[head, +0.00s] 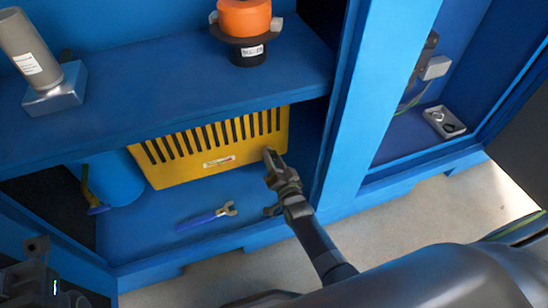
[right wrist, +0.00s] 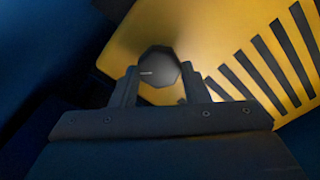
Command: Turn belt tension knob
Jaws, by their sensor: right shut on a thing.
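The belt tension knob is a dark, many-sided knob (right wrist: 160,68) at the near edge of the yellow slotted guard (right wrist: 190,35), in the right wrist view. My right gripper (right wrist: 158,82) is shut on it, with one finger on each side. In the head view my right gripper (head: 274,168) reaches up to the right end of the yellow guard (head: 215,155), below the blue shelf. There the gripper mostly hides the knob. A dark part at the lower left of the head view looks like my left gripper (head: 38,262); its fingers are unclear.
A blue-handled wrench (head: 207,217) lies on the cabinet floor left of my right gripper. A blue cylinder (head: 115,178) stands left of the guard. The shelf (head: 165,105) above carries an orange-topped part (head: 244,18) and a grey cylinder (head: 28,45). A blue post (head: 355,120) is close right.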

